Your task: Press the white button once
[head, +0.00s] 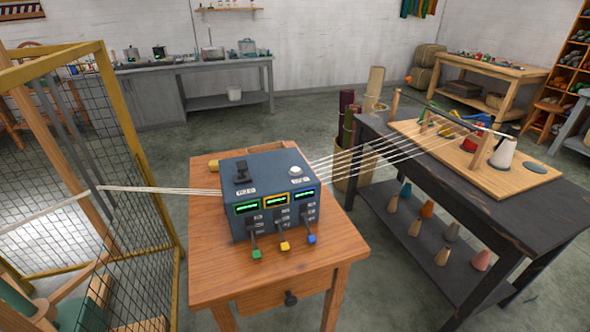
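The white button (295,170) is a small round knob on the top right of a dark blue control box (262,183). A small light label sits in front of it. The box stands on a wooden table (200,262). A black switch (242,173) is on the top left of the box. The front has several green-lit displays and three levers with a green tip (256,253), a yellow tip (285,246) and a blue tip (311,239). Neither of my grippers shows in the head view.
Pale yarn strands run from both sides of the box, right to a wooden board (537,177) with cones on a dark table (520,208). A yellow-framed mesh cage (150,187) stands close on the left. The space above the box looks clear.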

